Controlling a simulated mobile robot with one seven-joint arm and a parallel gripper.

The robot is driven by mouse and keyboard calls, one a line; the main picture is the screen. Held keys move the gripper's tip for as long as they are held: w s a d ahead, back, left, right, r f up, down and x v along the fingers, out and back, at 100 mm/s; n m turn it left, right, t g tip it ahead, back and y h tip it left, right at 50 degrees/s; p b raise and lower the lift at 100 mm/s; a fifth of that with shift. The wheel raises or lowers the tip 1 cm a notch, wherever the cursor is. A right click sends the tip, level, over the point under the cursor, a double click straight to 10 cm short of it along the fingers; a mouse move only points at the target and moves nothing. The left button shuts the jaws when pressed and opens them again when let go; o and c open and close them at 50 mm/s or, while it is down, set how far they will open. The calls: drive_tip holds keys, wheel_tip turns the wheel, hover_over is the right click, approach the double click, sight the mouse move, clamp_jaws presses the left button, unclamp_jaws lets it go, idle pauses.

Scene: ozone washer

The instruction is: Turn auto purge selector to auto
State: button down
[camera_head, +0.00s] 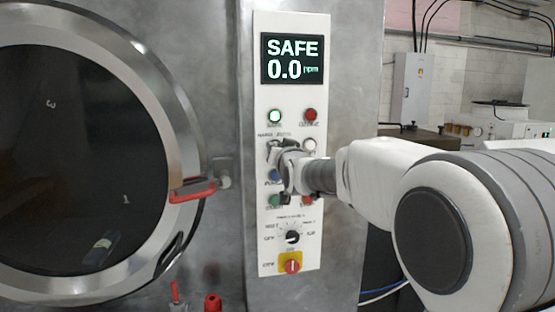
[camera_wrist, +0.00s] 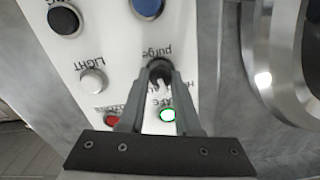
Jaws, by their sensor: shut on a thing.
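The auto purge selector (camera_wrist: 159,68) is a small dark knob on the white control panel (camera_head: 246,100). The upside-down word "purge" shows beside it in the wrist view. My gripper (camera_wrist: 158,78) is shut on this selector, with one fingertip on each side of it. In the head view my gripper (camera_head: 274,152) is against the panel, left of centre and below the green lamp. It hides most of the selector there, so I cannot tell which position the selector points to.
The display (camera_head: 291,58) reads SAFE 0.0 ppm. A lit green lamp (camera_head: 274,116) and a red lamp (camera_head: 309,115) are above my gripper. A rotary dial (camera_head: 292,237) and red-yellow switch (camera_head: 291,263) are below. The round door (camera_head: 190,120) with red handle (camera_head: 192,190) stands left.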

drive_tip(key=shift+d+f+m+b, duration=0.1)
drive_tip(key=shift+m+b, duration=3.5)
drive_tip(key=shift+m, duration=0.9)
drive_tip(key=c, duration=0.6)
unclamp_jaws()
drive_tip(key=shift+c, duration=0.2)
